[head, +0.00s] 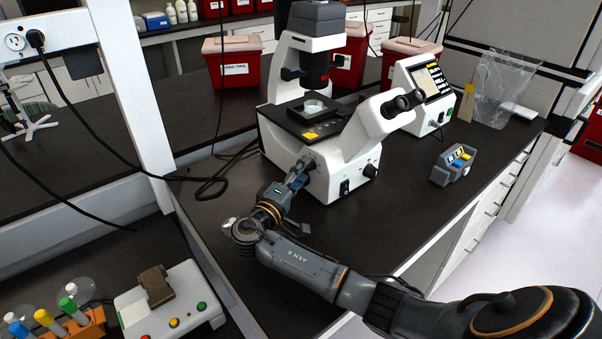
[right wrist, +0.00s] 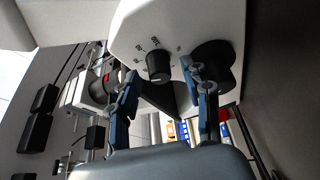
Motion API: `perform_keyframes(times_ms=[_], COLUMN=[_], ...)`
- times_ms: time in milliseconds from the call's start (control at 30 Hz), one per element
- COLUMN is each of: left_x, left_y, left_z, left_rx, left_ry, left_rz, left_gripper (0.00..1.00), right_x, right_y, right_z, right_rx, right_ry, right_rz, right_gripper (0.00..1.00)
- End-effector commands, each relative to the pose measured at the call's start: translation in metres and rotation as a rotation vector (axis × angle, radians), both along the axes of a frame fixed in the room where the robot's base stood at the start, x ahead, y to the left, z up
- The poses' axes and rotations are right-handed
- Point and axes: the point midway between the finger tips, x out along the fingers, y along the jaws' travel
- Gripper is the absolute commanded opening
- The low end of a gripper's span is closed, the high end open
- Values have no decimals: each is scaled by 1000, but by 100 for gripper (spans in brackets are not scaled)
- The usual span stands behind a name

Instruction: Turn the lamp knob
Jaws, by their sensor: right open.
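The white microscope (head: 310,150) stands on the dark bench in the head view. My right gripper (head: 300,172) is at its lower front left side. In the right wrist view, a small black knob (right wrist: 159,67) with printed marks around it is on the white housing, and is likely the lamp knob. The open blue-grey fingers of my right gripper (right wrist: 159,74) appear on either side of this knob in the picture; no contact is clear. A larger black knob (right wrist: 213,62) lies behind the right finger. My left gripper is out of view.
A black cable (head: 210,185) lies to the left. The front bench surface is mostly clear.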

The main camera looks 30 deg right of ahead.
Motion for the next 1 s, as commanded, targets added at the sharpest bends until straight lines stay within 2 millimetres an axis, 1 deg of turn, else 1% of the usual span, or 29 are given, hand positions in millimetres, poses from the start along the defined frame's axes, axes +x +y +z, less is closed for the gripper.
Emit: perform_keyframes(times_ms=[167, 400, 500, 600, 767, 1000], left_x=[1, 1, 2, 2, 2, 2], left_y=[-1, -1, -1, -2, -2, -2], left_z=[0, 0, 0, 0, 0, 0], left_rx=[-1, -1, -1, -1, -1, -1], left_ry=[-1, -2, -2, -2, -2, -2], left_rz=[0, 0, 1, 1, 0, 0], left_gripper=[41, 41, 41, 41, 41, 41], right_x=[-11, -34, -43, -48, -52, -52], right_y=[25, 71, 86, 97, 105, 105], right_z=[-4, -7, -9, -9, -9, -10], right_rx=[5, 5, 4, 3, 2, 2], right_ry=[2, 2, 3, 2, 1, 1], right_rz=[4, 4, 2, 2, 0, 1], right_gripper=[48, 48, 48, 48, 48, 48])
